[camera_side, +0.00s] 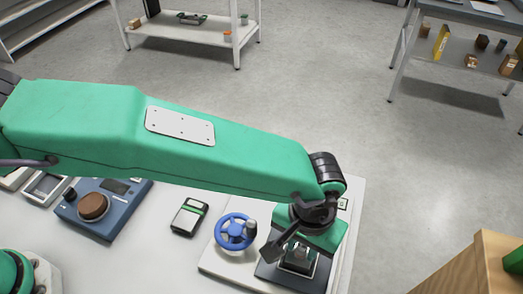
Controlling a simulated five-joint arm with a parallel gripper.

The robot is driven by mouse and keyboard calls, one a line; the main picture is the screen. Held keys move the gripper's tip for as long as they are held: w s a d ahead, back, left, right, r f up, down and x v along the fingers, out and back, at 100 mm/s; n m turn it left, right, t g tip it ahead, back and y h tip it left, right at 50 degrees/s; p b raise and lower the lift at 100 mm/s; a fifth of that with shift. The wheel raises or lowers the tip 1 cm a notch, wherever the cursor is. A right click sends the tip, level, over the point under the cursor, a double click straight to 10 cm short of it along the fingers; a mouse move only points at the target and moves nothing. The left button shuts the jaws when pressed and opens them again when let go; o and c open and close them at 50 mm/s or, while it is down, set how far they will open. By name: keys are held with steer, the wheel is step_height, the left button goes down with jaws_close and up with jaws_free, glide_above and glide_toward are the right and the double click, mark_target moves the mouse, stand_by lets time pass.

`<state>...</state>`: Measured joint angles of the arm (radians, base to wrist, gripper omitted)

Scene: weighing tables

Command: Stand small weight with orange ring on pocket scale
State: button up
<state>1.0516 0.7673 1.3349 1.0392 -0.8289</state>
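My gripper (287,252) hangs from the end of my green arm at the lower right, over a dark square device (266,272) on a white board. Its wrist hides much of that device, and I cannot tell whether the fingers are apart or hold anything. A shiny metal part shows below the wrist; I cannot tell what it belongs to. A small dark device with a pale and green top (189,217) lies on the table left of the board; it may be the pocket scale. I cannot make out an orange ring or the weight bearing it.
A blue spoked wheel (235,232) stands on the white board (215,263), close left of my gripper. A blue bench scale (118,202) bearing a brown disc (93,206) is further left. Bare table lies between them. A wooden box (487,262) fills the lower right corner.

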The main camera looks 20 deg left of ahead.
steer(key=shift+o, duration=1.1)
steer(key=shift+r, duration=0.1)
step_height(320, 180, up, 12)
steer(key=shift+w+r, duration=0.1)
steer(key=shift+r, duration=0.05)
